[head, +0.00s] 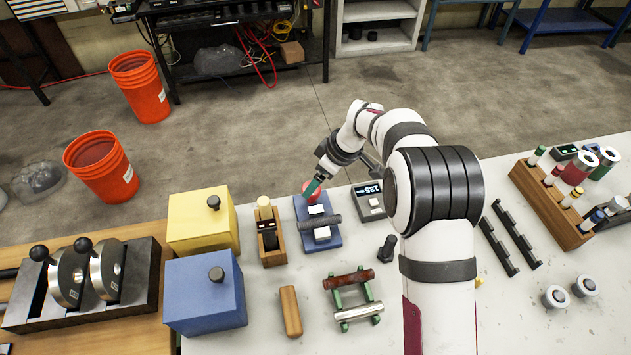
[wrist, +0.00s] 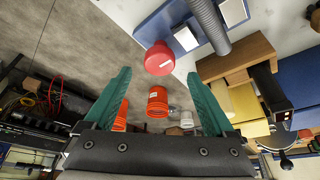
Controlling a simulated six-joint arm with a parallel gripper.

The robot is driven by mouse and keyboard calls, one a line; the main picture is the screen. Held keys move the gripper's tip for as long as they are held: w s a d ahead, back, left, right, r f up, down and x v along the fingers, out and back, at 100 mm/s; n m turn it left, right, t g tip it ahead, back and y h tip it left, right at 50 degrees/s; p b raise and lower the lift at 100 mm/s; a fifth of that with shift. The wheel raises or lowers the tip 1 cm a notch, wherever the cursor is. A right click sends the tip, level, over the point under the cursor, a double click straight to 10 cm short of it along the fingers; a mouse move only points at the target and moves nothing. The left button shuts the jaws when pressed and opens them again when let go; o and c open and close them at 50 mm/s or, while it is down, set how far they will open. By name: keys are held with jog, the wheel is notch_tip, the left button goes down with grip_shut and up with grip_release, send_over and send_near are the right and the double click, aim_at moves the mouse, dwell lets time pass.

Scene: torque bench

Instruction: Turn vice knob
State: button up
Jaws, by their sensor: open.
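The vice (head: 333,241) has a blue base, pale blocks and a grey ribbed cylinder across it, and stands near the bench's far edge. Its round red knob (head: 316,194) is on the far side and partly hidden by my green gripper fingers (head: 312,187) in the head view. In the wrist view the red knob (wrist: 159,58) shows whole, with a pale mark, beyond the gap between the fingertips. My gripper (wrist: 157,75) is open and empty, with the knob ahead and roughly centred. The vice's blue base (wrist: 160,29) and ribbed cylinder (wrist: 209,22) show at the top.
A wooden block holder (head: 272,248) stands left of the vice, and a digital display box (head: 368,202) right of it. Yellow (head: 203,232) and blue (head: 205,302) boxes are further left. A green rack with rods (head: 354,296) lies nearer. Orange buckets (head: 101,165) stand on the floor.

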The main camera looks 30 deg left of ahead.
jog(key=x, duration=0.4)
jog(key=shift+f, duration=0.15)
jog(key=shift+c, duration=0.2)
jog(key=c, duration=1.3)
jog(key=shift+c, duration=0.2)
